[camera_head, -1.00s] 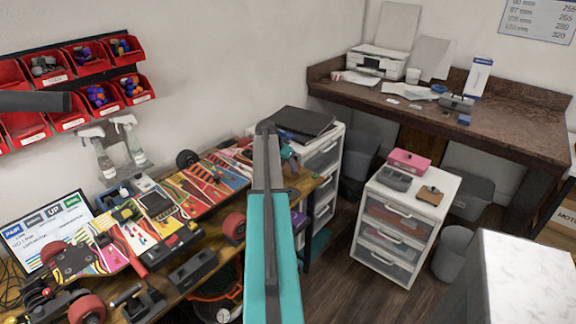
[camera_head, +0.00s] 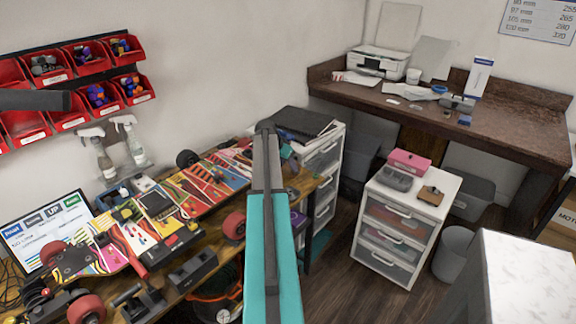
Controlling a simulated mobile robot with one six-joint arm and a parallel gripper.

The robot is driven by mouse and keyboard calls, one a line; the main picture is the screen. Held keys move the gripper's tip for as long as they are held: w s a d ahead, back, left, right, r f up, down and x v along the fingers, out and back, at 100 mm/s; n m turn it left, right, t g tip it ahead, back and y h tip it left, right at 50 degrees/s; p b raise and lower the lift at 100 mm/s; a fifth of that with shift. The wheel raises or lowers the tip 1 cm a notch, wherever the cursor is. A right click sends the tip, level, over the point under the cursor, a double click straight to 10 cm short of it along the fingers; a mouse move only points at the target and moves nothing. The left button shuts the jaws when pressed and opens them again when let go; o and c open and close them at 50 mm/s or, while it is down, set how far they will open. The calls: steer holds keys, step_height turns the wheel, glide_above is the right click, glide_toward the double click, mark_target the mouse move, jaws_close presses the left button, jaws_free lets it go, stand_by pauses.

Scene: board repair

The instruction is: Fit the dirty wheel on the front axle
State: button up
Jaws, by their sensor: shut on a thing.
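A colourful longboard (camera_head: 215,185) lies on the wooden workbench at the left. A red wheel (camera_head: 234,226) shows at its near side and a dark wheel (camera_head: 187,158) at its far side. Another red wheel (camera_head: 86,308) is at the lower left, beside dark metal parts, and one more (camera_head: 53,252) is near the board's left end. I cannot tell which wheel is the dirty one or which axle is the front one. My teal and grey arm rises through the middle and covers part of the bench's right end.
Red bins (camera_head: 97,95) hang on the wall above two spray bottles (camera_head: 135,145). A laptop screen (camera_head: 45,232) stands at the bench's left. A white drawer unit (camera_head: 395,245) and a brown desk (camera_head: 500,130) are at the right. Some floor (camera_head: 345,285) is clear between bench and drawers.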

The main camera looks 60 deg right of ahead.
steer(key=o, duration=1.1)
steer(key=shift+c, duration=1.2)
steer(key=shift+r, duration=0.1)
steer(key=s+p+v, duration=0.1)
steer(key=p+v, duration=0.1)
steer(key=v, duration=0.5)
steer(key=shift+w, duration=0.45)
steer(key=shift+a+r, duration=0.1)
steer(key=shift+s, duration=0.1)
